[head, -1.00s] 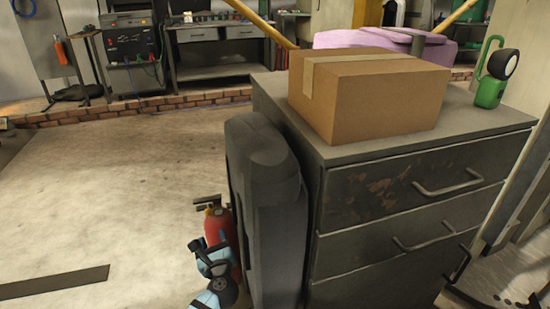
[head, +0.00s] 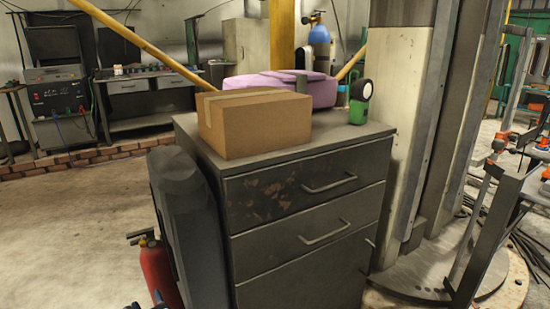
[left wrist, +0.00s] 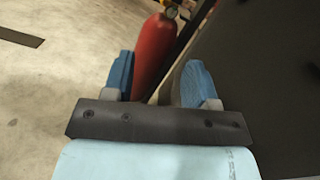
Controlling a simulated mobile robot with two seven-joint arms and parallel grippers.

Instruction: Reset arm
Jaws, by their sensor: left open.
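My left gripper (left wrist: 160,66) shows in the left wrist view with its two blue fingers apart and nothing held between them. A red fire extinguisher (left wrist: 153,45) stands on the floor beyond the fingers, and its lower part shows in the gap. In the head view only a small blue tip of my left gripper (head: 132,306) shows at the bottom edge, beside the extinguisher (head: 158,272). My right gripper is in neither view.
A grey drawer cabinet (head: 300,215) stands close in front, with a cardboard box (head: 255,125) and a green lamp (head: 358,102) on top. A dark upright case (head: 185,225) is at its left side. Right of it rises a column (head: 410,120). Floor at left is clear.

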